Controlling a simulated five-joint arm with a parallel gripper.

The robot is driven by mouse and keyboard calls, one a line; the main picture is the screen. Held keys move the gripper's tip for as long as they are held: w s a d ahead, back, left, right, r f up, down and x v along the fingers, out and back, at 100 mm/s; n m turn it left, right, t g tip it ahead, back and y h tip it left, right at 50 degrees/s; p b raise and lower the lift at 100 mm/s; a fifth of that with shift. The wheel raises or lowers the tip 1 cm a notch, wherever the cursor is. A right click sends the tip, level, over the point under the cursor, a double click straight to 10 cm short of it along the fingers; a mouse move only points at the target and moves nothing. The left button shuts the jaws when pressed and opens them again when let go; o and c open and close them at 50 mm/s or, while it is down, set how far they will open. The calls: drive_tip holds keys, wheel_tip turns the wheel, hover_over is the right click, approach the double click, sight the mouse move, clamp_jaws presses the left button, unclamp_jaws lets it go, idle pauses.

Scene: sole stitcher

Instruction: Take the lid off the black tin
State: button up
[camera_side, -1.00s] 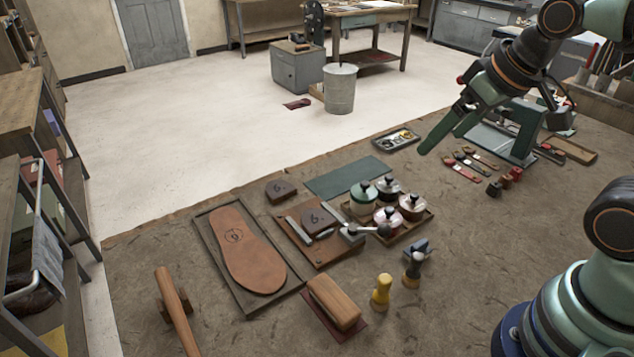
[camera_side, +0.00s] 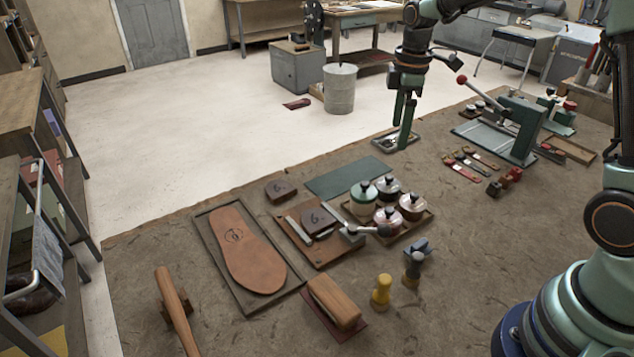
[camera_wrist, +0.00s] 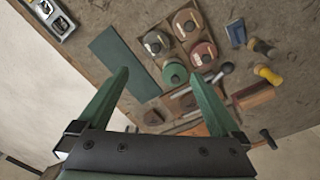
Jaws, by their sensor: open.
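The black tin (camera_side: 388,190) stands in the back corner of a group of tins, its lid with a dark knob on top. It also shows in the wrist view (camera_wrist: 155,42), between and beyond my fingertips. Beside it are a green tin (camera_side: 363,198), a red tin (camera_side: 386,218) and a brownish tin (camera_side: 412,209), each lidded with a dark knob. My gripper (camera_side: 402,146) points down behind and right of the tins, apart from them. In the wrist view my gripper (camera_wrist: 157,74) is open and empty, its two green fingers spread.
The tins sit in a wooden tray (camera_side: 425,222). A green mat (camera_side: 345,176) lies left of them, and a small parts tray (camera_side: 412,143) lies near my gripper. A grey-headed tool (camera_side: 350,232) lies close to the tins. A green lever press (camera_side: 525,125) stands to the right.

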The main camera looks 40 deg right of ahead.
sight(389, 176)
drive_tip(key=shift+n, duration=0.5)
drive_tip(key=f, duration=0.4)
drive_tip(key=w+f, duration=0.1)
drive_tip(key=f, duration=0.9)
drive_tip(key=shift+w+d, duration=0.15)
drive_tip(key=shift+d, duration=0.15)
drive_tip(key=c, duration=1.2)
drive_tip(key=shift+c, duration=0.2)
drive_tip(key=shift+r, duration=0.15)
